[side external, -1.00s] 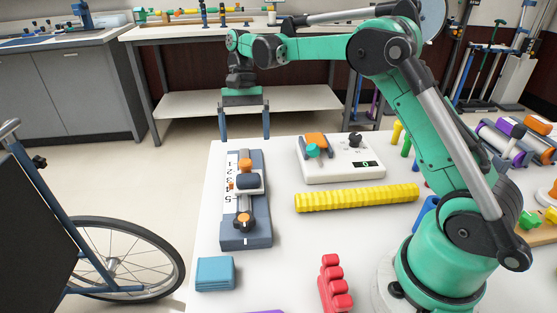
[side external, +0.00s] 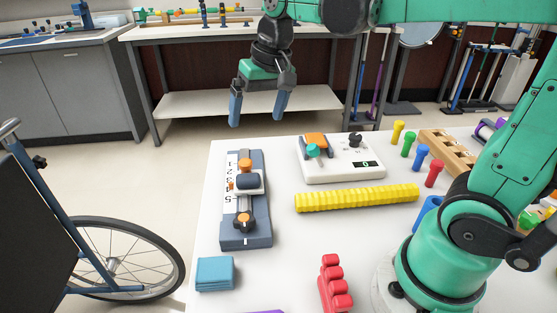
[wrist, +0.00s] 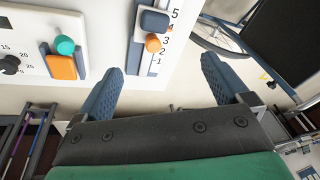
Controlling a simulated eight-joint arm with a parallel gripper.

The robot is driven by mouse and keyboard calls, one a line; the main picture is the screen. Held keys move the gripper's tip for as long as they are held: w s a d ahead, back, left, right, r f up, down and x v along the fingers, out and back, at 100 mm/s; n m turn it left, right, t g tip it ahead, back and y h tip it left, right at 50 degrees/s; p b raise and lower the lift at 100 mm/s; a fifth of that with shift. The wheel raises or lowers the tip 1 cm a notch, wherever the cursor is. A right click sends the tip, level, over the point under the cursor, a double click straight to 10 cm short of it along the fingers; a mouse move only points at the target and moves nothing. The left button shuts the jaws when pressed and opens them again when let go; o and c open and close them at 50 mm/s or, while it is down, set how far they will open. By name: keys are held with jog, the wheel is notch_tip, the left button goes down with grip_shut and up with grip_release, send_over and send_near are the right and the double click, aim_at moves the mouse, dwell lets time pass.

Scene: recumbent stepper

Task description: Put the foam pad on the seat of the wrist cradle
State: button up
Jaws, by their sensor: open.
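A light blue square block (side external: 215,273), which looks like the foam pad, lies flat on the table's near left corner. The slate-blue slide unit (side external: 245,200) has a 1–5 scale and a carriage with a dark rounded pad. The white unit (side external: 341,172) has an orange piece (side external: 314,141) between dark side pieces, a teal knob and a display. I cannot tell for sure which unit holds the wrist cradle. My gripper (side external: 257,119) is open and empty, above the table's far left side. In the wrist view its blue fingers (wrist: 161,65) are apart with nothing between them.
A yellow ribbed bar (side external: 357,198) lies mid-table. A red lobed piece (side external: 334,284) is at the front. Several coloured pegs (side external: 408,143) stand by a wooden rack (side external: 447,150) at right. A wheelchair (side external: 110,260) stands left of the table.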

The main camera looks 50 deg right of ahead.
jog(key=s+a+f+n+t, duration=0.1)
jog(key=s+f+n+t, duration=0.2)
jog(key=s+f+t, duration=0.1)
jog(key=shift+s+a+f+n+h, duration=0.25)
jog(key=shift+s+f+n+h, duration=0.2)
jog(key=shift+s, duration=0.95)
